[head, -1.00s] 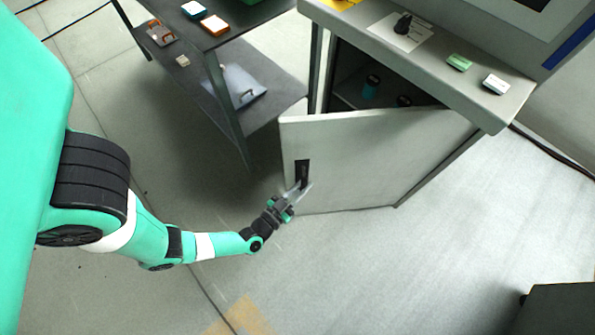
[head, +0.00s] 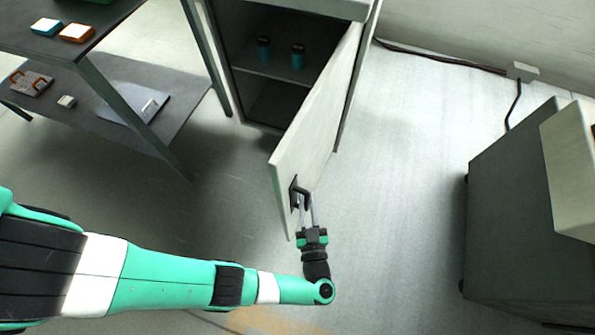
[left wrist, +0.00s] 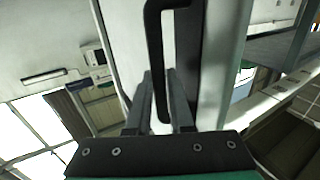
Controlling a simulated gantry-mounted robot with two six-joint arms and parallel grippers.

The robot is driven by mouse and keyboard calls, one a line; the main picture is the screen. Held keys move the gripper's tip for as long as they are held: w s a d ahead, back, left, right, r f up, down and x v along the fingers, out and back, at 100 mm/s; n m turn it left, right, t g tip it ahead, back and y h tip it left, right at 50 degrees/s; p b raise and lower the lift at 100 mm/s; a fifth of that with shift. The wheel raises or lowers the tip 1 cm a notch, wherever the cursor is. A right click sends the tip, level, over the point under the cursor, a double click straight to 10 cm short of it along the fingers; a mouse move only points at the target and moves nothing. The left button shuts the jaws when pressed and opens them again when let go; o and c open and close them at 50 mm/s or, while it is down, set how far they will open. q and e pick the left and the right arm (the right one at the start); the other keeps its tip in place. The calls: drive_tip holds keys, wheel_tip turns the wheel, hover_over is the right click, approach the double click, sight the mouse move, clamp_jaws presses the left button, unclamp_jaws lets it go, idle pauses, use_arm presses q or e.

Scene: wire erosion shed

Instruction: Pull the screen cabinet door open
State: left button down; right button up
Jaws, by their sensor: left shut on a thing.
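The screen cabinet door (head: 318,112) is pale grey and stands wide open, hinged on its right side. The cabinet interior (head: 275,98) shows behind it. A dark handle (head: 299,190) is on the door near its free edge; it also shows in the left wrist view (left wrist: 154,50) as a black bar. My left gripper (head: 306,203) is shut on the handle, with its fingers on either side of the bar in the left wrist view (left wrist: 160,95). My right gripper is in neither view.
A dark two-level table (head: 135,65) with small items is at the left. A grey cabinet (head: 510,210) stands at the right. The floor between it and the door is clear.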

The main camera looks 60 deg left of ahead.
use_arm(q)
drive_tip(key=shift+w+d+g, duration=0.3)
drive_tip(key=shift+w+d, duration=0.2)
drive_tip(key=shift+d, duration=0.05)
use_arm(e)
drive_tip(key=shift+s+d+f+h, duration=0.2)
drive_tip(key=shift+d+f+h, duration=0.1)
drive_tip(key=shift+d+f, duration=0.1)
use_arm(q)
drive_tip(key=c, duration=1.1)
unclamp_jaws()
drive_tip(key=shift+a, duration=0.1)
drive_tip(key=o, duration=0.3)
drive_tip(key=shift+w+a, duration=0.1)
drive_tip(key=shift+w, duration=0.05)
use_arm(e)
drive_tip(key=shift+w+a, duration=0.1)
use_arm(q)
drive_tip(key=b+v, duration=0.2)
drive_tip(key=v, duration=0.9)
drive_tip(key=shift+d, duration=0.35)
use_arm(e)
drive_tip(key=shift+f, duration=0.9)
